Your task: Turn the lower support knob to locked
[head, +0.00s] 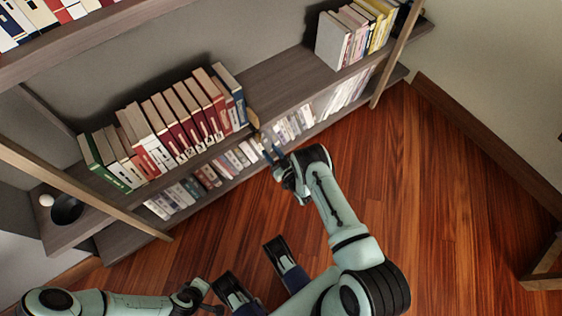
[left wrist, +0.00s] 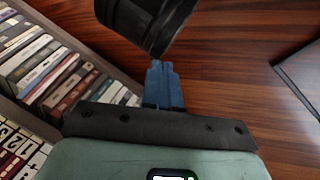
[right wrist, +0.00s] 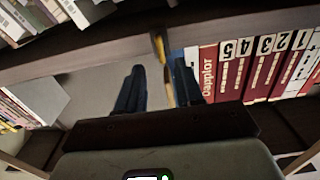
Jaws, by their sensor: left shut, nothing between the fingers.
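My right gripper (head: 268,146) reaches the front of the lower bookshelf, at the right end of a row of red and white books. In the right wrist view its two dark blue fingers (right wrist: 160,88) are apart. A narrow yellow piece (right wrist: 160,46) shows between and beyond them at the shelf edge; it may be the support knob. In the head view a yellow-brown piece (head: 253,118) stands beside the last book. I cannot read any locked mark or its turn. My left gripper (left wrist: 163,85) is shut and empty, low over the floor.
Red books (right wrist: 262,68) stand close beside the right fingers. More books fill the shelf below (head: 200,180). Wooden uprights (head: 85,190) and (head: 392,55) frame the shelves. A dark round bowl (head: 66,208) sits at the left end. The wooden floor (head: 440,200) on the right is clear.

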